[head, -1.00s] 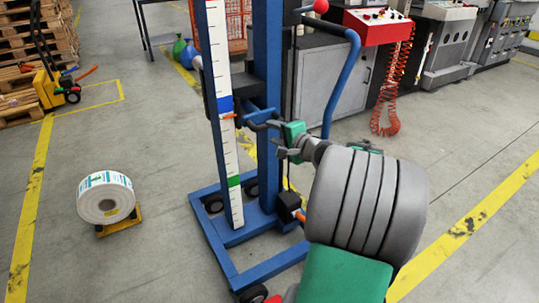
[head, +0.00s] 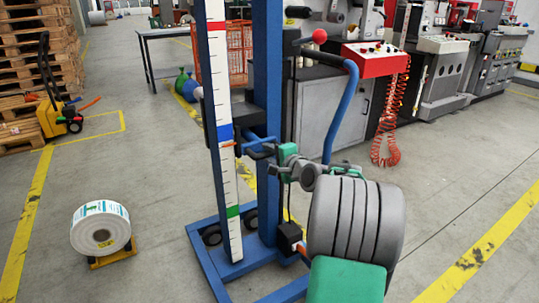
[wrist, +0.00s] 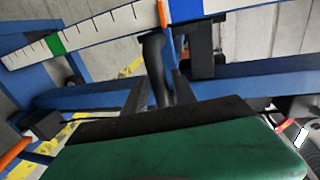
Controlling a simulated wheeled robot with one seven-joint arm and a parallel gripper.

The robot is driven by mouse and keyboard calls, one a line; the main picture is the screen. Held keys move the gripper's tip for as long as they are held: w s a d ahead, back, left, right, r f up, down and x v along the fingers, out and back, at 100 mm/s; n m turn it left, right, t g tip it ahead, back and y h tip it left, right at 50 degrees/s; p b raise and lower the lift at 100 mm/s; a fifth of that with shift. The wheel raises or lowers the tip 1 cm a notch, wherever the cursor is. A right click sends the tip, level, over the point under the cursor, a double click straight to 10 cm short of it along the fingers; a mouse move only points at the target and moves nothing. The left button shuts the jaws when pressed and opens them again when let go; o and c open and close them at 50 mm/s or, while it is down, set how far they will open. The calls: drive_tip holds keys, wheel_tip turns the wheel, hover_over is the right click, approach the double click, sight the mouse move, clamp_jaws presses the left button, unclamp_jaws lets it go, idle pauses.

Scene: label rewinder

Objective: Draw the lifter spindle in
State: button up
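The blue lifter mast (head: 266,60) stands in the centre, with a white scale (head: 219,100) bearing red, blue and green bands. Its dark carriage (head: 238,113) is level with the blue band. A dark handle (head: 262,152) projects from the carriage towards my gripper (head: 271,169). In the wrist view the dark handle (wrist: 157,65) reaches down between the two fingers of my gripper (wrist: 161,92). A gap shows between the fingers, so they look open; contact is unclear.
A label roll (head: 100,228) rests on a low yellow stand at left. An orange-tipped black box (head: 290,238) sits low at the mast. A red control box (head: 375,56) with a coiled hose is behind at right. Floor between roll and lifter is clear.

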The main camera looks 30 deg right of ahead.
clamp_jaws()
idle(1.1)
